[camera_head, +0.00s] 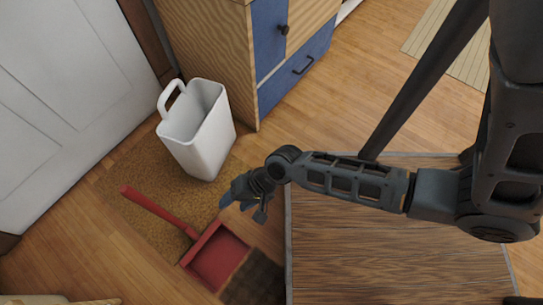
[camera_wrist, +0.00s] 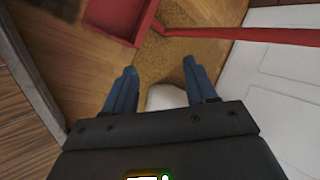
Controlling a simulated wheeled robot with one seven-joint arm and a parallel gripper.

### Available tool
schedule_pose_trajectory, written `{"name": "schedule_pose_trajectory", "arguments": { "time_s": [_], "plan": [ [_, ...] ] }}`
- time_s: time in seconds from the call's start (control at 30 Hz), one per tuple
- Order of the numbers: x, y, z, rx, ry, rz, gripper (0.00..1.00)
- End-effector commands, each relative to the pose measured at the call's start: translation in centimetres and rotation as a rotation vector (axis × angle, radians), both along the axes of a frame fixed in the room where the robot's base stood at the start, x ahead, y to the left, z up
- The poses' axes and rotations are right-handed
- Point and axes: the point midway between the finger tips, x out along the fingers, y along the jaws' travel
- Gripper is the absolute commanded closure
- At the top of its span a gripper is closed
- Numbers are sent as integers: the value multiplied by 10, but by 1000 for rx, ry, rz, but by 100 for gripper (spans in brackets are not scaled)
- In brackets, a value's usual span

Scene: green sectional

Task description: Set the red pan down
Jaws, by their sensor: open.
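The red pan (camera_head: 216,258) is a dustpan with a long handle. It lies on the floor, its handle across the brown mat (camera_head: 118,185) and its tray at the mat's lower edge. My gripper (camera_head: 238,196) is open and empty, above and to the right of the pan's handle in the head view. In the wrist view, the two blue fingers of my gripper (camera_wrist: 158,78) are spread apart with nothing between them. The pan (camera_wrist: 120,17) shows at the top there, beyond the fingertips, its handle running right. No contact between the fingers and the pan is visible.
A white bin (camera_head: 200,130) with a handle stands on the mat, close to my gripper; part of it shows in the wrist view (camera_wrist: 165,97). A wooden cabinet with blue drawers (camera_head: 290,60) stands behind. A white door (camera_head: 70,90) is at left. A dark bristly piece (camera_head: 256,280) adjoins the pan.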

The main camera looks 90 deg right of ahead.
Motion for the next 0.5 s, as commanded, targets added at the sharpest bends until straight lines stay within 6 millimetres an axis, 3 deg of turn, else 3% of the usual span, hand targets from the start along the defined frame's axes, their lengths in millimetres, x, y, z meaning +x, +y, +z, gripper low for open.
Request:
{"name": "schedule_pose_trajectory", "arguments": {
  "time_s": [0.03, 0.1, 0.27, 0.5],
  "plan": [
    [-18, 3, 12, -102, -30, 57, 44],
    [-35, 2, 33, -262, -86, 140, 44],
    [-64, 4, 102, -614, -237, 340, 44],
    [-88, 17, 233, -1089, -498, 608, 44]
  ]
}}
